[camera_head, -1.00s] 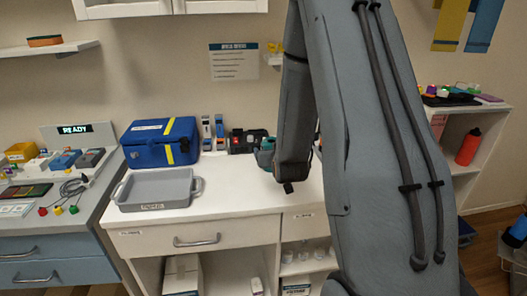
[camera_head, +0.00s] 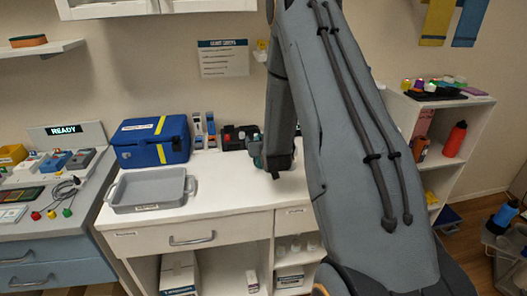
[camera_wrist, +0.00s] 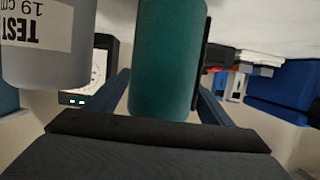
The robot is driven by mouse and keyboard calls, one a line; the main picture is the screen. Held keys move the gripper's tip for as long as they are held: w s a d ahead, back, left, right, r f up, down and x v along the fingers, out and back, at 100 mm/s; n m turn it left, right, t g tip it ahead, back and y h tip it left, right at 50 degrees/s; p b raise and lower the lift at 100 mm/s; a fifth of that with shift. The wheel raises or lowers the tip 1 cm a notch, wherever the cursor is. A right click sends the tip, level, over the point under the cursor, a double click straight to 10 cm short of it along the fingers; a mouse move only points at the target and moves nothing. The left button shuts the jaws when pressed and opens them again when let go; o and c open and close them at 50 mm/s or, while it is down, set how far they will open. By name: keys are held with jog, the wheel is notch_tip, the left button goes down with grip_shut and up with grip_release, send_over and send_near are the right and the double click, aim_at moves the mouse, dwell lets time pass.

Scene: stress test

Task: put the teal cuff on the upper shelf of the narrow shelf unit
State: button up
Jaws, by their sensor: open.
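In the wrist view the teal cuff (camera_wrist: 165,50) looks like an upright roll close in front of my gripper (camera_wrist: 163,88). My gripper is open, with one finger on each side of the cuff's lower part; I cannot tell whether either touches it. In the head view part of the teal cuff (camera_head: 256,152) shows on the white counter, partly hidden by my arm, and the fingers are hidden. A white shelf unit (camera_head: 483,108) stands at the right. A red bottle (camera_head: 455,140) stands on its upper shelf, and my arm covers part of its left side.
A grey cylinder (camera_wrist: 45,50) with a test label and a dial device (camera_wrist: 98,68) stand left of the cuff in the wrist view. On the counter are a blue case (camera_head: 150,145) and a grey tray (camera_head: 150,207). Colourful items cover the shelf unit's top.

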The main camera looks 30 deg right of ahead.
jog(key=shift+w+d, duration=0.1)
jog(key=c, duration=1.3)
